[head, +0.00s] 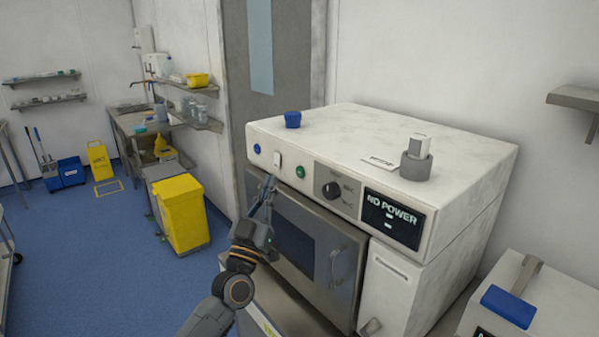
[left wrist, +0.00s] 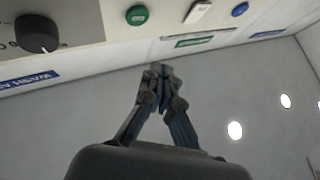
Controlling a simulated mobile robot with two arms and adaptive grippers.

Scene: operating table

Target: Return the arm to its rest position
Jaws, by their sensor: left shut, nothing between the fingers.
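My left arm comes up from the bottom of the head view. Its gripper (head: 266,190) is shut and empty in front of the white machine's control panel, just below the white switch (head: 278,158) and left of the green button (head: 300,171). In the left wrist view the fingertips (left wrist: 160,72) are together with nothing between them. The green button (left wrist: 137,15), the white switch (left wrist: 198,11) and the blue button (left wrist: 240,9) lie beyond them. I cannot tell whether the fingers touch the panel. My right gripper is in neither view.
The white machine (head: 470,150) has a black knob (head: 331,189), a display reading "NO POWER" (head: 392,219) and a door handle (head: 336,266). A blue cap (head: 292,119) and a grey holder (head: 416,164) stand on top. A yellow bin (head: 182,212) stands left; blue floor (head: 90,260) is open there.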

